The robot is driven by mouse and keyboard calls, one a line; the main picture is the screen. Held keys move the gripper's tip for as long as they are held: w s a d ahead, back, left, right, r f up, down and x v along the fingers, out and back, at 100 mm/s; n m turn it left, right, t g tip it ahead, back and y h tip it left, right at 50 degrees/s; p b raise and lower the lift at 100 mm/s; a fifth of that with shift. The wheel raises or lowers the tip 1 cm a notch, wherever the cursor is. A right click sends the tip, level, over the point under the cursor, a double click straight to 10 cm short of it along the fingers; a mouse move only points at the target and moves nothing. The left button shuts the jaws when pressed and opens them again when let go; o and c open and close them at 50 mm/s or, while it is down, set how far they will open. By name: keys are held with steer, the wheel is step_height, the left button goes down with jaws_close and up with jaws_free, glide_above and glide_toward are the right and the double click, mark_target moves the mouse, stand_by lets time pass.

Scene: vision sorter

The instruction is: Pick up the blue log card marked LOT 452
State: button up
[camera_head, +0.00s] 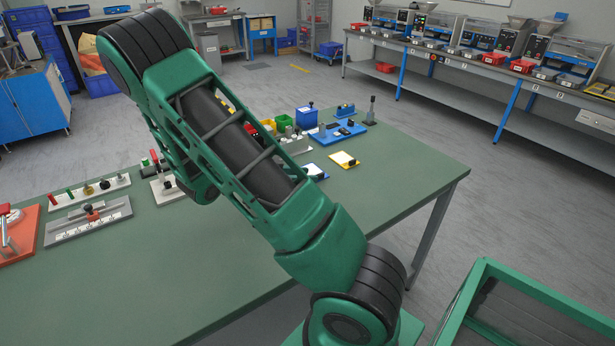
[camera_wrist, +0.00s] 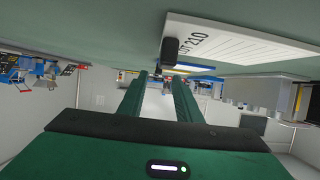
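In the head view a blue-edged card (camera_head: 316,173) with a white sheet and dark clip lies on the green table, just right of my arm. A yellow-edged card (camera_head: 345,160) lies beside it, to the right. Their print is too small to read there. The wrist view looks inverted, with the tabletop above. A white card (camera_wrist: 245,42) with a black knob fills its upper right; the print looks like LOT 210. A blue edge (camera_wrist: 200,68) shows beyond it. No LOT 452 is readable. My gripper (camera_wrist: 163,82) has its fingers apart, empty, close to the tabletop. My arm hides it in the head view.
A blue tray (camera_head: 338,134), a blue bin (camera_head: 306,117) and a green bin (camera_head: 283,122) stand behind the cards. Racks and fixtures (camera_head: 88,222) occupy the table's left. The table's front middle is clear. A green-framed bin (camera_head: 530,290) stands at lower right.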

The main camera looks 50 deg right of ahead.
mark_target(312, 170)
steer(key=shift+x, duration=1.8)
jaws_close()
steer(key=shift+w, duration=0.1)
